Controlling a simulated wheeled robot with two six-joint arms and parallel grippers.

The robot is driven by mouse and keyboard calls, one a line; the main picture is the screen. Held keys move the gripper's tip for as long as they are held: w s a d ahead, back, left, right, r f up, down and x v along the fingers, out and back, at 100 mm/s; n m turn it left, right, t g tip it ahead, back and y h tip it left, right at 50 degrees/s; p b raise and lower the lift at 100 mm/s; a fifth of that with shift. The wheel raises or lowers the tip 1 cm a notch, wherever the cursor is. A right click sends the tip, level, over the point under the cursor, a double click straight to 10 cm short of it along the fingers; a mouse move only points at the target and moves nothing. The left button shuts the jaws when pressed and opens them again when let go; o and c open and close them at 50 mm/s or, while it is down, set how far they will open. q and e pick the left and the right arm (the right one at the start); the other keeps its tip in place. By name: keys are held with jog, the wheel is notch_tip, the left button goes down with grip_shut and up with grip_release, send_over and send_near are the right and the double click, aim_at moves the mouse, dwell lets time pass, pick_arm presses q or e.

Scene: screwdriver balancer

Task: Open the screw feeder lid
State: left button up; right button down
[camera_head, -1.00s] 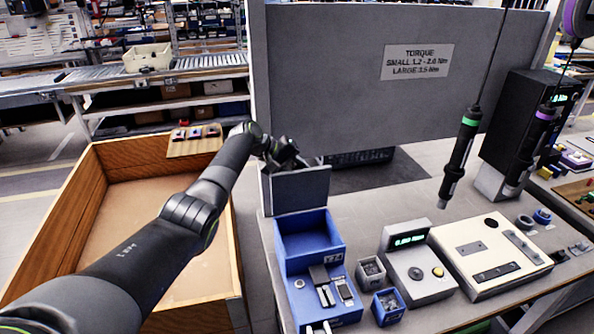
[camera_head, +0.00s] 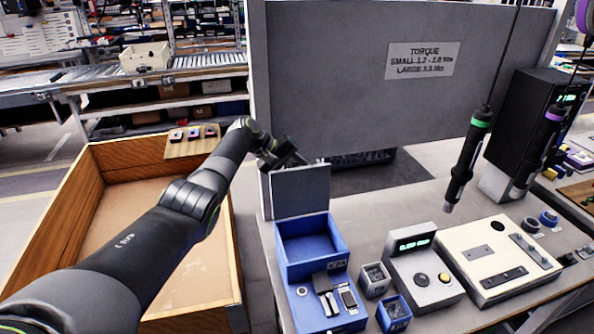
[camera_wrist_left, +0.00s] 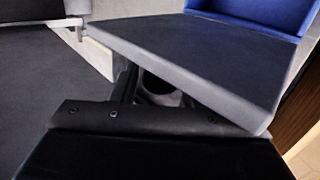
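The screw feeder is a blue box (camera_head: 312,262) on the bench, with its rear bin open at the top. Its grey lid (camera_head: 300,192) stands raised, roughly upright, at the back of the bin. My left gripper (camera_head: 290,156) is at the lid's top edge, on its far side; I cannot tell whether it touches. In the left wrist view the lid (camera_wrist_left: 205,55) slants across the upper right, with the blue box (camera_wrist_left: 250,12) beyond it. The lid hides part of the gripper, so its finger opening is unclear. My right gripper is not in view.
A large wooden crate (camera_head: 235,270) stands left of the bench. Small blue-grey bins (camera_head: 374,279), a display unit (camera_head: 420,275) and a cream fixture (camera_head: 495,262) stand right of the feeder. A screwdriver (camera_head: 465,165) hangs above the bench. A grey panel (camera_head: 330,80) rises behind.

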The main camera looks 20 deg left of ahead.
pick_arm(q)
jog(key=shift+o, duration=0.7)
jog(key=shift+s+a+r, duration=0.15)
jog(key=shift+a+r, duration=0.1)
jog(key=shift+r, duration=0.05)
jog(key=b+v, duration=0.3)
jog(key=v, duration=1.3)
jog(key=shift+a+r, duration=0.15)
